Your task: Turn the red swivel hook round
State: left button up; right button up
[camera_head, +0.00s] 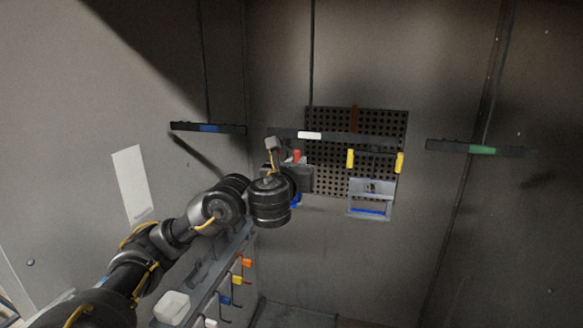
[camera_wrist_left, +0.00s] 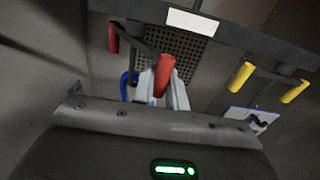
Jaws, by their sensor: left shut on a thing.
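The red swivel hook hangs under a dark bar with a white label (camera_head: 309,135). In the left wrist view it has two red ends: one red end (camera_wrist_left: 164,76) lies between my finger tips, the other red end (camera_wrist_left: 113,38) is free to the left. In the head view a bit of the red hook (camera_head: 296,156) shows above my gripper. My left gripper (camera_wrist_left: 165,92) is shut on the near red end. In the head view the left gripper (camera_head: 303,177) covers most of the hook. My right gripper is in neither view.
A yellow-ended hook (camera_head: 350,158) hangs to the right, with a grey and blue frame (camera_head: 370,211) below it. A pegboard (camera_head: 390,130) stands behind. Bars with blue (camera_head: 209,128) and green (camera_head: 482,149) labels flank it.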

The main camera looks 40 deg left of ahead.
pick_arm(q)
jog(key=w+b, duration=0.2)
jog(key=w, duration=0.1)
jog(key=w+b, duration=0.1)
jog(key=shift+w+d+b, duration=0.25)
jog(key=shift+w+b, duration=0.1)
jog(key=shift+w, duration=0.05)
jog(key=o, duration=0.7)
jog(key=shift+p+v, duration=2.9)
jog(key=shift+v, duration=1.65)
